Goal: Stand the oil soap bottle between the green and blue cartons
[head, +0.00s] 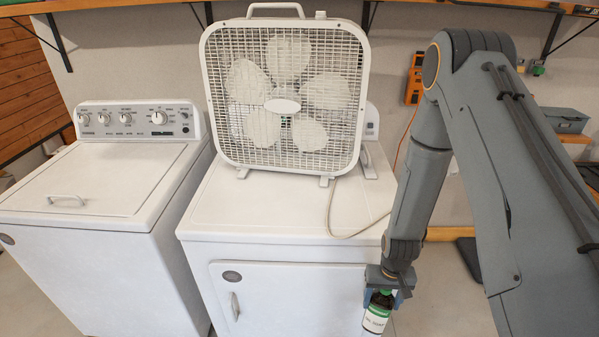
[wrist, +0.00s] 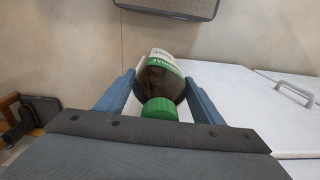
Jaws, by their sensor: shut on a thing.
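The oil soap bottle (head: 376,314) is dark with a green cap and a white and green label. My gripper (head: 387,286) is shut on it near its top and holds it upright in front of the dryer's right front edge. In the wrist view the bottle (wrist: 160,82) lies between the two blue fingers of my gripper (wrist: 158,92), its green cap nearest the camera. The bottle's lower end is cut off by the bottom of the head view. No green or blue carton is in view.
A white box fan (head: 284,97) stands on the white dryer (head: 215,205), its cord trailing over the top. A white washer (head: 95,175) stands to the left. Above is a wooden shelf (head: 140,4). A grey toolbox (head: 566,120) is at the far right.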

